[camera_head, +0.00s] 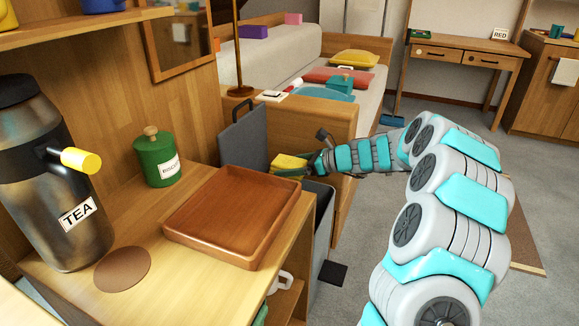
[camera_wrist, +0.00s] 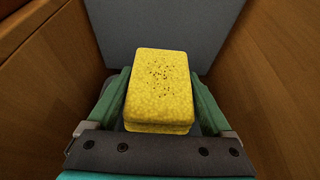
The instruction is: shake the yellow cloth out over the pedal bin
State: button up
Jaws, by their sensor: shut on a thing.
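The yellow cloth (camera_head: 289,163) is a thick folded pad in my gripper (camera_head: 298,172), over the open top of the grey pedal bin (camera_head: 321,220). The bin's lid (camera_head: 243,137) stands up open behind the cloth. In the wrist view the cloth (camera_wrist: 159,83) sits between the two green fingers of my gripper (camera_wrist: 160,105), with dark specks scattered on its upper face. The grey lid (camera_wrist: 165,30) fills the space beyond it. The bin's inside is mostly hidden. The dark pedal (camera_head: 332,273) is on the floor at the bin's foot.
A wooden counter with an empty brown tray (camera_head: 172,228), a green biscuit tin (camera_head: 156,158) and a tea urn (camera_head: 45,180) stands left of the bin. A wooden bed end (camera_head: 330,122) is close behind it. Carpet (camera_head: 375,225) lies open to the right.

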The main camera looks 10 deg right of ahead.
aim_at(289, 161)
notch_tip(289, 161, up, 5)
jog(key=p, duration=0.3)
jog(key=shift+f, duration=0.15)
notch_tip(289, 161, down, 7)
jog(key=shift+f+b, duration=0.15)
jog(key=shift+b, duration=0.75)
notch_tip(289, 161, up, 7)
jog(key=p, duration=0.6)
jog(key=shift+p, duration=0.3)
jog(key=shift+f+b, duration=1.4)
jog(key=shift+f, duration=2.25)
jog(key=shift+r, duration=0.1)
